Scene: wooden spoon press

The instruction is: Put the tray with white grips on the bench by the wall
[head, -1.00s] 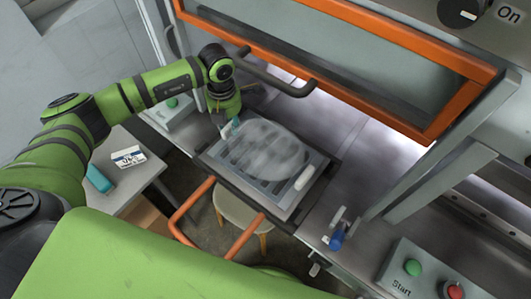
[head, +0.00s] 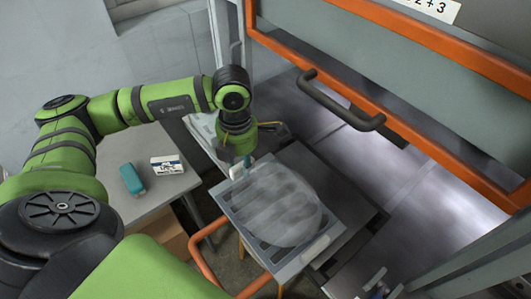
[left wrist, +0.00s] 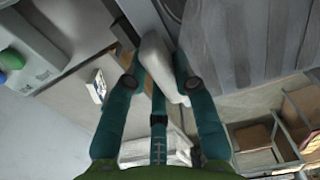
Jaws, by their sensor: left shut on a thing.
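The tray (head: 240,215) is a flat grey slotted plate carrying a pale, round, blurry stack, with a white grip at each end. My left gripper (head: 239,168) is shut on the grip at its far-left end. In the left wrist view, the teal fingers (left wrist: 165,85) close around the white grip (left wrist: 154,62), beside the tray's grey surface (left wrist: 235,40). The other white grip (head: 315,248) is free. A grey bench (head: 150,206) stands near the wall at left, apart from the tray. My right gripper is out of view.
A teal object (head: 132,179) and a small white box (head: 167,165) lie on the bench, with bare top around them. An orange rail (head: 207,240) stands between bench and tray. The press's raised orange-framed door (head: 420,42) and dark handle (head: 340,102) are at upper right.

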